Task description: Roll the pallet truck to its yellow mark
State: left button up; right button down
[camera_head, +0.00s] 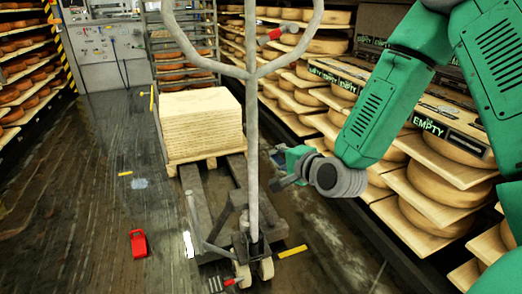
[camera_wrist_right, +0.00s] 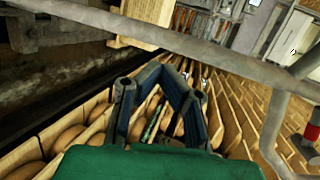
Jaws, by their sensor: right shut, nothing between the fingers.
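The grey pallet truck (camera_head: 192,200) stands on the floor with its forks under a wooden pallet carrying a stack of pale boards (camera_head: 200,122). Its upright tiller (camera_head: 252,150) rises in front of me to a looped handle (camera_head: 313,35) with a red grip (camera_head: 272,35). Yellow floor strips lie beside the front wheels (camera_head: 292,251) and left of the pallet (camera_head: 125,173); I cannot tell which is the truck's mark. My right gripper (camera_head: 283,170) is shut and empty, just right of the tiller. In the wrist view, the grey handle tubing (camera_wrist_right: 215,48) crosses beyond its fingers (camera_wrist_right: 168,72). My left gripper is out of view.
Shelves of cheese wheels (camera_head: 435,185) line the right side close to my right arm; more shelves (camera_head: 25,75) stand at left. A red object (camera_head: 138,243) lies on the floor left of the truck. A rack (camera_head: 180,50) and grey panel (camera_head: 95,50) stand behind. The left floor is mostly clear.

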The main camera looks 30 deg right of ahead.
aim_at(256, 145)
jog(key=x, duration=0.2)
jog(key=b+x, duration=0.1)
jog(key=x, duration=0.3)
jog(key=shift+w+r+b, duration=0.2)
jog(key=shift+w+b, duration=0.2)
jog(key=shift+w, duration=0.65)
jog(key=shift+w+r, duration=0.1)
jog(key=shift+w, duration=0.05)
